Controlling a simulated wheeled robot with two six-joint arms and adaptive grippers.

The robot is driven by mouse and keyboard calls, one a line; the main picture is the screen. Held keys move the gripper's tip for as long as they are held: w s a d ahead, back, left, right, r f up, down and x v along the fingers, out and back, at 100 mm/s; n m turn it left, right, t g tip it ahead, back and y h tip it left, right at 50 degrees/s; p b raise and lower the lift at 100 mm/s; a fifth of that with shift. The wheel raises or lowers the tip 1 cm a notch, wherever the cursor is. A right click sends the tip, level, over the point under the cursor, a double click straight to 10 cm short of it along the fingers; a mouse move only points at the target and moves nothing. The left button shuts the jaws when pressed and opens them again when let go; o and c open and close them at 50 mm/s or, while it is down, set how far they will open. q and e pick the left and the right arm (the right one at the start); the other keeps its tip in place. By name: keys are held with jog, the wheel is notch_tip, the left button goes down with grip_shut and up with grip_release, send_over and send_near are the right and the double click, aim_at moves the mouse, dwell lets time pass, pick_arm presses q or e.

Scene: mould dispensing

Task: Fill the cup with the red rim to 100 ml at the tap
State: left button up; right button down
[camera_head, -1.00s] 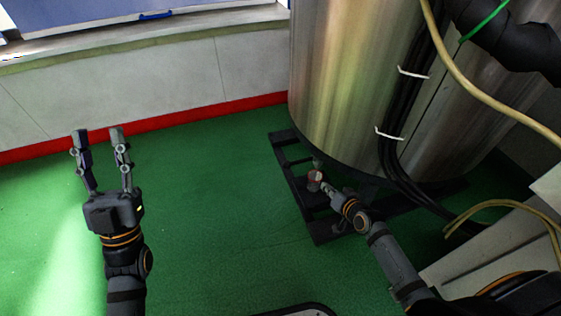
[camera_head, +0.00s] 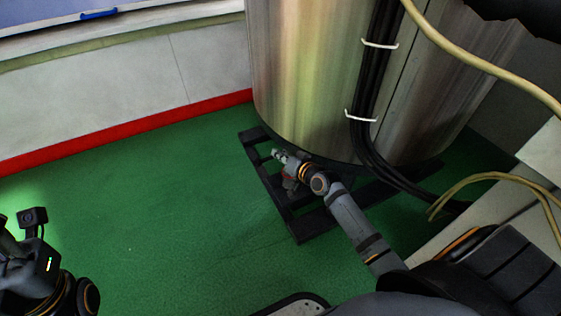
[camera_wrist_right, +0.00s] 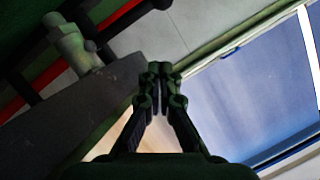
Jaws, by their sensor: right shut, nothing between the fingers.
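The cup (camera_head: 288,182) shows only in part in the head view, a small reddish patch on the dark pallet, mostly covered by my right wrist. Its level is not visible. My right gripper (camera_head: 278,155) is above and just beyond the cup, at the foot of the steel tank. In the right wrist view my right gripper (camera_wrist_right: 161,70) is shut with its fingertips together and empty. A grey metal tap (camera_wrist_right: 76,48) is left of the fingers there, apart from them in the picture. My left gripper (camera_head: 5,225) is cut off by the left edge; its fingers cannot be made out.
The tall steel tank (camera_head: 310,80) stands on the black slatted pallet (camera_head: 275,205). The green floor (camera_head: 160,210) left of the pallet is clear, up to a red-skirted wall.

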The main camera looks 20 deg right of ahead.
jog(key=b, duration=0.3)
send_over(270, 158)
notch_tip(270, 158, down, 2)
jog(key=a+f, duration=0.1)
jog(key=s+a+f+b, duration=0.1)
jog(key=f, duration=0.1)
jog(key=shift+s+a, duration=0.3)
jog(key=shift+a+f+n+h, duration=0.15)
jog(key=shift+f+n+h, duration=0.15)
jog(key=shift+a+f+n+h+p, duration=0.1)
jog(key=shift+f+n+h+p, duration=0.3)
jog(key=shift+f+n, duration=0.55)
jog(key=shift+f+n+h+p, duration=0.3)
jog(key=shift+f+n+h, duration=0.15)
jog(key=shift+f, duration=0.9)
jog(key=shift+s+f, duration=0.15)
jog(key=shift+f, duration=0.05)
dwell(2.9)
